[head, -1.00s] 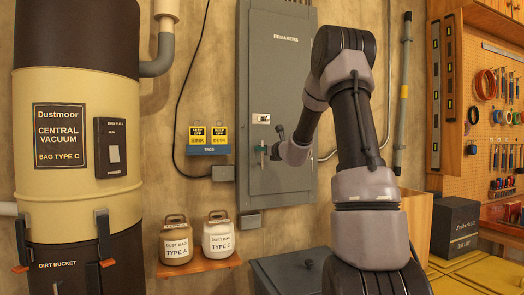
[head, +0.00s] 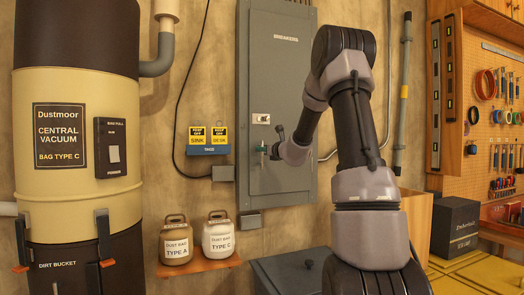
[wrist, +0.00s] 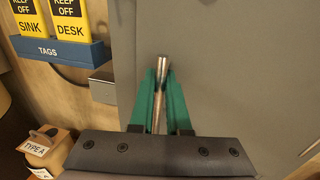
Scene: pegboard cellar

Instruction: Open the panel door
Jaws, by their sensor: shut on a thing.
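The grey panel door (head: 285,80), labelled BREAKERS, is on a tall grey wall box and looks shut in its frame. My gripper (head: 263,152) is at the door's left side, below a small light latch plate (head: 261,118). In the wrist view my gripper's green fingers (wrist: 161,85) are closed on a slim metal door handle (wrist: 162,64), which runs upright between them. The grey door face fills the area behind the fingers. The handle is mostly hidden by my gripper in the head view.
A blue tag holder (head: 208,150) with yellow tags hangs left of the panel. Two dust bag jugs stand on a wooden shelf (head: 199,267) below left. A tan vacuum canister (head: 78,150) stands far left. A grey chest (head: 290,275) sits below the panel.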

